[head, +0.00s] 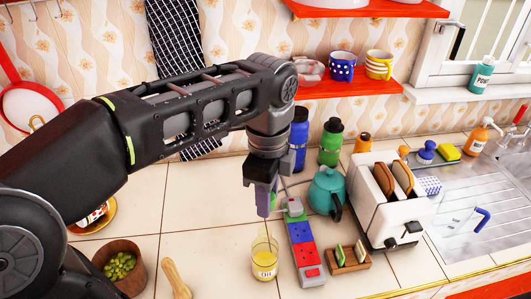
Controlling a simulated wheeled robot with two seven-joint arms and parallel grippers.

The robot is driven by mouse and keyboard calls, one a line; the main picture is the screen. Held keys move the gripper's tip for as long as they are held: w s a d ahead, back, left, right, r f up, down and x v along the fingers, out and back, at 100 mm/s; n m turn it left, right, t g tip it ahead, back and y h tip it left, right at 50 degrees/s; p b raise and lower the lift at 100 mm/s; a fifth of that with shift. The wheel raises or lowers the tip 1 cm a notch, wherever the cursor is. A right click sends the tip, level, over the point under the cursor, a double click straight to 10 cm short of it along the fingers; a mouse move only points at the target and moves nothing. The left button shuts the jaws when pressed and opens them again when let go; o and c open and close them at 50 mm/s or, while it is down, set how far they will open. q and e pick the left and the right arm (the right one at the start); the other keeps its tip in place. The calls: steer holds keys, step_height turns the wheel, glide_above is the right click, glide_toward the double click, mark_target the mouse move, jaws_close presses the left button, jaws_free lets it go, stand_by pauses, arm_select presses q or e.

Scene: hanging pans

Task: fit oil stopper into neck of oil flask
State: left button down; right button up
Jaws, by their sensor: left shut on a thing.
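The oil flask (264,268) is a clear vessel with yellow oil and an OIL label, standing upright on the tiled counter at the lower middle. My left gripper (265,211) points down above it, shut on the oil stopper (262,204), a purple piece partly hidden by the fingers. A thin part below the fingers reaches down toward the flask's top. I cannot tell whether it is inside the neck. My right gripper is not in view.
Right of the flask are a power strip (304,251), a sponge holder (348,261), a teal teapot (325,190) and a toaster (385,205). Left are a wooden pestle (176,279) and a bowl of green olives (121,268). Bottles (331,142) stand behind.

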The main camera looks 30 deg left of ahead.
arm_select(q)
steer(key=shift+a+r, duration=0.1)
steer(key=shift+r, duration=0.05)
steer(key=shift+s, duration=0.1)
stand_by(0.3)
steer(key=shift+f+b, duration=1.9)
steer(key=shift+f, duration=0.45)
stand_by(0.3)
steer(key=shift+f+b, duration=1.6)
steer(key=shift+f, duration=0.75)
stand_by(0.4)
stand_by(0.5)
